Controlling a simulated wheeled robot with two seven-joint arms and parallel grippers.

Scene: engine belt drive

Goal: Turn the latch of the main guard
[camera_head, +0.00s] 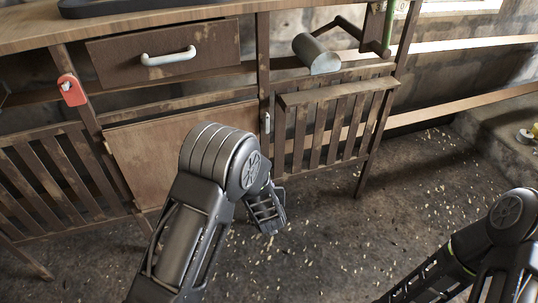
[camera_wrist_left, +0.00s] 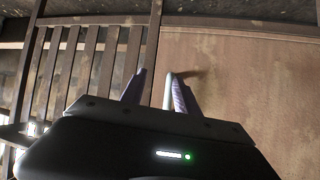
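A brown wooden panel (camera_head: 150,140), which looks like the main guard, fills the bay under the bench drawer. A small pale latch (camera_head: 266,122) stands upright on the post at its right edge. My left arm crosses in front of the panel and hides its lower right part; the gripper's fingers are hidden in the head view. In the left wrist view my left gripper (camera_wrist_left: 156,74) points at the panel (camera_wrist_left: 240,85), near its border with the slats. Its fingers are apart. A whitish strip beside the right finger may be the latch or the finger's edge; I cannot tell. My right gripper is out of view.
A drawer with a white handle (camera_head: 168,57) is above the panel. A red tag-like part (camera_head: 71,90) hangs on the left post. A slatted gate (camera_head: 330,125) is right of the latch, with a grey cylindrical lamp-like head (camera_head: 317,56) above. Debris-strewn floor (camera_head: 400,190) is open at right.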

